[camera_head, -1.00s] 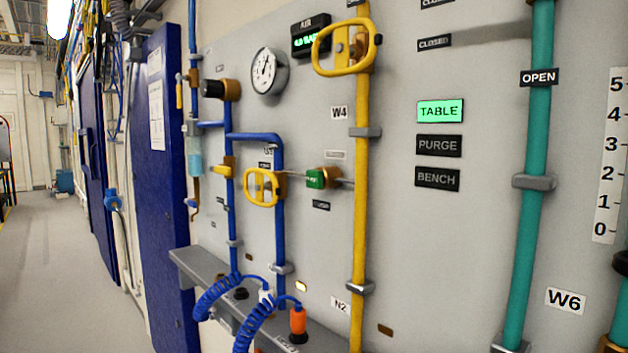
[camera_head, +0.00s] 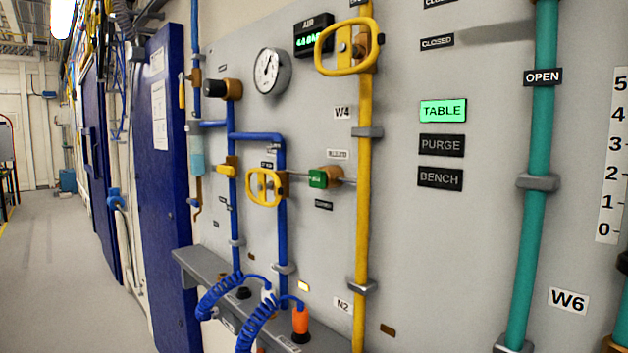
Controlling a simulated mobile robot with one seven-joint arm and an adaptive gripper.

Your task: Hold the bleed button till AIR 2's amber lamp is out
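A small amber lamp (camera_head: 303,286) sits low on the grey panel, above the ledge and the orange plug (camera_head: 300,322); it looks dull yellow, still lighter than the dark brown lamp (camera_head: 387,330) to its right. I cannot read an AIR 2 label beside it. A black round button or cap (camera_head: 243,293) is on the ledge between the blue coiled hoses; I cannot tell whether it is the bleed button. A green AIR display (camera_head: 313,40) is at the top, its digits blurred. My gripper is not in view, so contact with any button is not visible.
The grey ledge (camera_head: 190,262) juts from the panel, with blue coiled hoses (camera_head: 215,295) hanging over it. A yellow handle (camera_head: 347,47) and a smaller yellow handle (camera_head: 265,187) stand out from the pipes. Floor (camera_head: 60,270) at left is clear.

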